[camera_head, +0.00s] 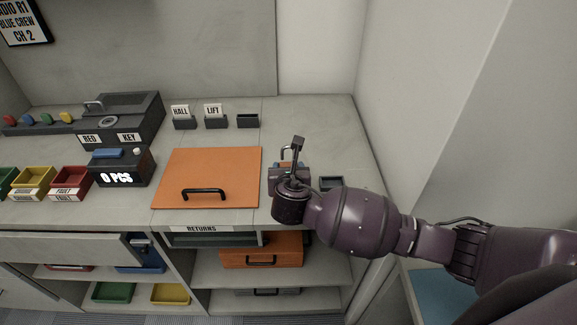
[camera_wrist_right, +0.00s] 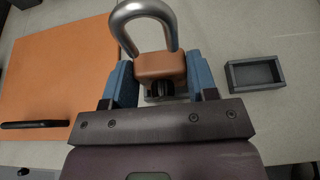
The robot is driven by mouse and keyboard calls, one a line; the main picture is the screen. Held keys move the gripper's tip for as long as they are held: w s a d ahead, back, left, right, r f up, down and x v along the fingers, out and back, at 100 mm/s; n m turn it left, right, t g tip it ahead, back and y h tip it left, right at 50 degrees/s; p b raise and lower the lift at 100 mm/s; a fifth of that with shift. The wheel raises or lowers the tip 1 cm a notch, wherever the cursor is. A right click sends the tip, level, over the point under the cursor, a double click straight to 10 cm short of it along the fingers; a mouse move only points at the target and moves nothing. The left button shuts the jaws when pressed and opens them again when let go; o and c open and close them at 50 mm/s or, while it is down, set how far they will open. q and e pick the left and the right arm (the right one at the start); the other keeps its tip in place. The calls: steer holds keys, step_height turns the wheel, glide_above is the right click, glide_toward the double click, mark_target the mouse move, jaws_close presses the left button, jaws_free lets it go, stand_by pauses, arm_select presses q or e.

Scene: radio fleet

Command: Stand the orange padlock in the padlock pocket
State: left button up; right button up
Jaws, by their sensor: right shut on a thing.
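The orange padlock (camera_wrist_right: 160,65) with its thick silver shackle is held between the blue fingers of my right gripper (camera_wrist_right: 161,80). In the head view the right gripper (camera_head: 288,166) is over the counter, just right of the orange panel, and hides most of the padlock, with the shackle showing above. A small dark open pocket (camera_head: 331,184) sits just right of the gripper and is empty; it also shows in the right wrist view (camera_wrist_right: 255,74). The padlock is apart from it. No label marks it as the padlock pocket. My left gripper is out of view.
The orange panel (camera_head: 209,176) with a black handle lies left of the gripper. HALL (camera_head: 185,123) and LIFT (camera_head: 215,122) holders and another dark open box (camera_head: 247,121) stand behind. A wall bounds the right side. Shelves with cases (camera_head: 262,252) lie below the counter.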

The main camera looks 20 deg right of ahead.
steer(key=shift+f, duration=0.25)
steer(key=shift+p, duration=1.1)
stand_by(0.9)
steer(key=shift+f+b, duration=0.6)
steer(key=shift+f, duration=0.65)
stand_by(0.8)
steer(key=o, duration=1.2)
